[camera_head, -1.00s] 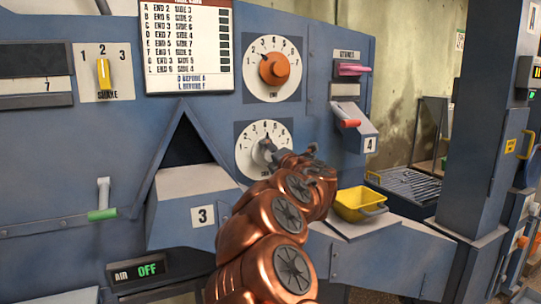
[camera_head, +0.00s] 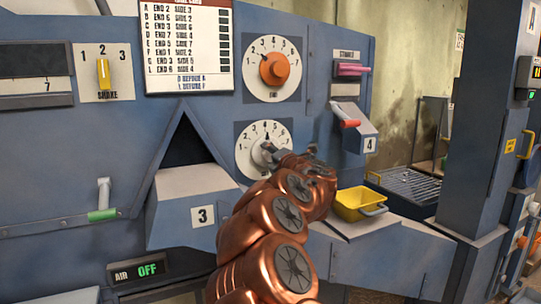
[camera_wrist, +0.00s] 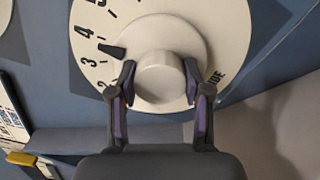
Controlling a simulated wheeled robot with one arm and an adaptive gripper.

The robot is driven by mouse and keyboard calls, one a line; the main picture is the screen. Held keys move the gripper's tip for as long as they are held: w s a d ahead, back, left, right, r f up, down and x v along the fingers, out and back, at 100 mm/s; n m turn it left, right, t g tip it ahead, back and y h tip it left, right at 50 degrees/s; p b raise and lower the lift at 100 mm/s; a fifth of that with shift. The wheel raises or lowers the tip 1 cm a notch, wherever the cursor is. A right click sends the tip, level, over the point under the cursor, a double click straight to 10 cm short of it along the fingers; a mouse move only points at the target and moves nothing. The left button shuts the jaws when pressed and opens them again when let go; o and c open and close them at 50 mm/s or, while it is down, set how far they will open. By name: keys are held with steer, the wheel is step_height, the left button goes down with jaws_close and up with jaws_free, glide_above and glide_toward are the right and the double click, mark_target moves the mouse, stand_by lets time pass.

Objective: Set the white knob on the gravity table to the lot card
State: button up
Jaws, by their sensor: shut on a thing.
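The white knob (camera_wrist: 160,76) sits at the centre of the lower round dial (camera_wrist: 225,25). My gripper (camera_wrist: 160,72) is shut on it, one finger on each side. The lot card (camera_head: 187,50) is on the panel at the upper left, with rows of END and SIDE numbers. Its top is cut off and its small print is hard to read.
An orange knob (camera_head: 274,69) on the END dial is just above. A yellow SHAKE knob (camera_head: 103,73) and a green-handled lever (camera_head: 102,214) are at the left. A red handle (camera_head: 349,123) and a yellow bin (camera_head: 360,204) are at the right. The AIR display (camera_head: 148,269) reads OFF.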

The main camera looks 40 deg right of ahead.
steer(key=shift+r+m+p, duration=0.1)
steer(key=shift+m+p, duration=0.2)
steer(key=shift+p, duration=0.1)
steer(key=m+p, duration=0.3)
steer(key=p, duration=0.1)
steer(key=shift+r+m, duration=0.15)
steer(key=shift+m, duration=0.15)
steer(key=m+p, duration=0.3)
steer(key=shift+f+m+p, duration=0.2)
steer(key=shift+m+p, duration=0.55)
steer(key=shift+m, duration=0.45)
steer(key=o, duration=1.2)
steer(key=shift+c, duration=0.2)
